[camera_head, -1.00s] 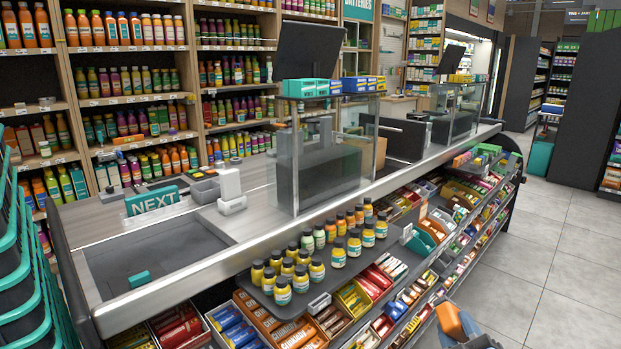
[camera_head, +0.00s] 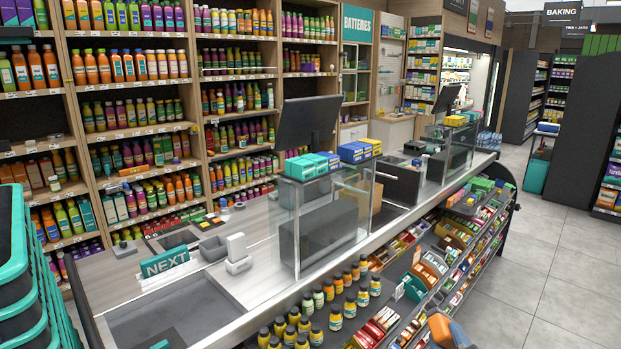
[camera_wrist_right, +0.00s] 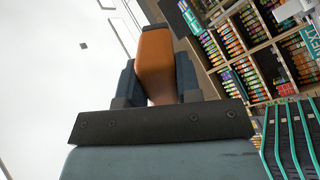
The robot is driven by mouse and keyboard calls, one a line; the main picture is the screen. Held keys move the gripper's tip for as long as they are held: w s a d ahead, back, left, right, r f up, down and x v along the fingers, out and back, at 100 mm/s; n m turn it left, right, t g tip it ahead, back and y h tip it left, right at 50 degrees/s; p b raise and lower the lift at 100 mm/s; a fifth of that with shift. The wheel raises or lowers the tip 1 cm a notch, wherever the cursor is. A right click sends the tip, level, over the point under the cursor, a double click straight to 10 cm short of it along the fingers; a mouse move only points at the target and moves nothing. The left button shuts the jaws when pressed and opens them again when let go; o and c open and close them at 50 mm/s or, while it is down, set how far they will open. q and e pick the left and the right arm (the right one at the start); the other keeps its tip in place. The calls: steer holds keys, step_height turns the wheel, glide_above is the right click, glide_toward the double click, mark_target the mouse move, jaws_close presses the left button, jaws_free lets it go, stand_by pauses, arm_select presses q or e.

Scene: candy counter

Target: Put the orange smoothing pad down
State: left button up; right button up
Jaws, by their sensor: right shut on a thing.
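The orange smoothing pad (camera_head: 439,330) shows at the bottom edge of the head view, to the right of the candy racks' near part. My right gripper (camera_head: 452,335) is beside it, mostly cut off by the frame. In the right wrist view the pad (camera_wrist_right: 156,52) stands between the two dark blue fingers of my right gripper (camera_wrist_right: 157,82), which is shut on it. The pad is held in the air, and its far end sticks out past the fingers. My left gripper is in neither current view.
The long checkout counter (camera_head: 262,290) has a glass screen, a NEXT sign (camera_head: 165,263) and a grey recessed area (camera_head: 170,308). Several yellow bottles (camera_head: 336,316) stand on the ledge in front. Green baskets (camera_head: 30,270) are stacked at left. The tiled floor (camera_head: 545,255) at right is clear.

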step_height(320, 180, up, 3)
steer(key=shift+w+f+p, duration=0.1)
steer(key=shift+p, duration=0.95)
steer(key=shift+d+f, duration=0.1)
steer(key=shift+f, duration=0.1)
steer(key=s+f, duration=0.5)
steer(key=f, duration=0.1)
steer(key=w+r, duration=0.4)
steer(key=r, duration=0.1)
steer(key=shift+w+r, duration=0.2)
steer(key=shift+r, duration=0.15)
steer(key=shift+w+r, duration=0.35)
steer(key=shift+s+f, duration=0.1)
steer(key=shift+s, duration=0.05)
